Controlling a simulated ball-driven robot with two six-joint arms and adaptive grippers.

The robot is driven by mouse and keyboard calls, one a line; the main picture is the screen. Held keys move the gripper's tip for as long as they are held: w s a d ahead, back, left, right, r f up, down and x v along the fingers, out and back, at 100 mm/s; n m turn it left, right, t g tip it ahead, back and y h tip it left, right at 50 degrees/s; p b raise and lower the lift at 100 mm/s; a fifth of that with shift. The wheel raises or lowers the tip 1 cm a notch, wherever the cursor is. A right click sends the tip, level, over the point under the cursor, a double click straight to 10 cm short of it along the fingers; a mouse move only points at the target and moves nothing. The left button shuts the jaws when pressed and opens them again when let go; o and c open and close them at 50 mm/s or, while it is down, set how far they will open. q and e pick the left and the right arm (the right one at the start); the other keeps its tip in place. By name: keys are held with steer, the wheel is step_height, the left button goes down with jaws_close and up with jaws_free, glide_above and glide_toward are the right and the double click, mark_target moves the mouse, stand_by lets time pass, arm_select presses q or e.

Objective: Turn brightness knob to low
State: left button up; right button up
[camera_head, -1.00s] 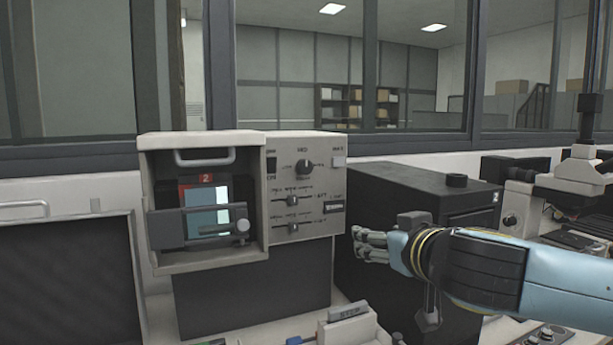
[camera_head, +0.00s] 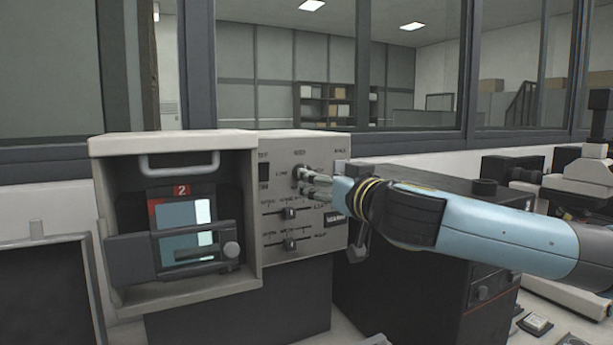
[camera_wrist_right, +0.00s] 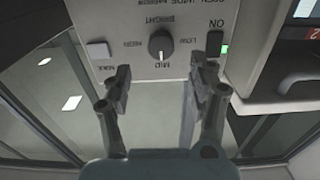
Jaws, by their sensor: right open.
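The round dark brightness knob (camera_wrist_right: 161,44) sits on the grey control panel (camera_wrist_right: 140,68), which appears inverted in the wrist view. BRIGHT, MID and LOW are printed around the knob, and its white line seems to lie along the BRIGHT–MID direction. My right gripper (camera_wrist_right: 163,76) is open, its two fingers spread to either side of the knob's column, with nothing between the tips. In the head view the right gripper (camera_head: 308,182) is at the panel beside the knob and largely covers it. Contact cannot be told. My left gripper is not in view.
An open-fronted housing with a handle (camera_head: 180,164) stands at the left. A black box (camera_head: 435,180) stands behind my right arm.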

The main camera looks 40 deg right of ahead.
steer(key=p+x, duration=0.1)
steer(key=x, duration=0.5)
steer(key=shift+w, duration=0.4)
steer(key=shift+c, duration=0.5)
steer(key=c, duration=1)
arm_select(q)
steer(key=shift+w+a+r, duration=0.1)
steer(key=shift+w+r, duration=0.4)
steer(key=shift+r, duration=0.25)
arm_select(e)
steer(key=shift+c, duration=0.2)
